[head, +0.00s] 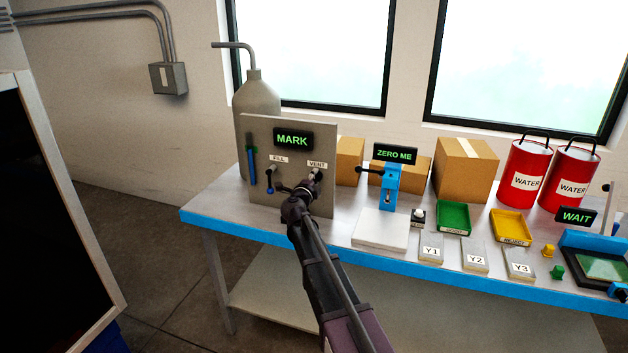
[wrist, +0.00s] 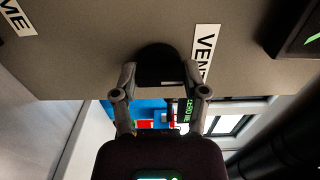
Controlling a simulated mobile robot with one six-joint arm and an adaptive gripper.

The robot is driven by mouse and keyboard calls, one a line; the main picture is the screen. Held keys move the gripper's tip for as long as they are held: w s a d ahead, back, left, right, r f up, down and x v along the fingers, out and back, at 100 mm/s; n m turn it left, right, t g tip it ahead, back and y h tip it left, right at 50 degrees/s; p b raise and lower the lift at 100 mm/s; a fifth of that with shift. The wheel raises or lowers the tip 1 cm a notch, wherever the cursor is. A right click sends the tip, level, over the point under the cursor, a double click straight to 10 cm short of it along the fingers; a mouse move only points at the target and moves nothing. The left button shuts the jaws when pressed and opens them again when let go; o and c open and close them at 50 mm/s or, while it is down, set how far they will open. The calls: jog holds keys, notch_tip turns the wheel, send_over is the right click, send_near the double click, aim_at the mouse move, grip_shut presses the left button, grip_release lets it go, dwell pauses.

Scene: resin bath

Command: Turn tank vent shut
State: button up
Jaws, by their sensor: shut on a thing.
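The tank vent is on a grey upright panel (head: 260,180) at the left of the bench, below the white VENT label (head: 317,164). In the head view my gripper (head: 311,182) is up against the panel at the vent and hides most of it. In the wrist view my gripper's two fingers (wrist: 160,78) are shut on the dark rounded vent handle (wrist: 160,62), one on each side. The VENT label (wrist: 205,48) is beside the right finger there. I cannot tell the angle of the vent handle. A grey tank (head: 258,95) with a bent pipe stands behind the panel.
Left of the vent is the FILL valve (head: 271,181) with a dark handle. A blue sight tube (head: 251,167) and a green MARK display (head: 292,140) are on the panel. Right stand a blue press (head: 391,185), a white slab (head: 380,230) and trays. Floor at left is clear.

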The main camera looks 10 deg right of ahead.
jog(key=shift+w, duration=0.1)
jog(key=o, duration=1.1)
jog(key=shift+o, duration=0.2)
jog(key=v, duration=1.2)
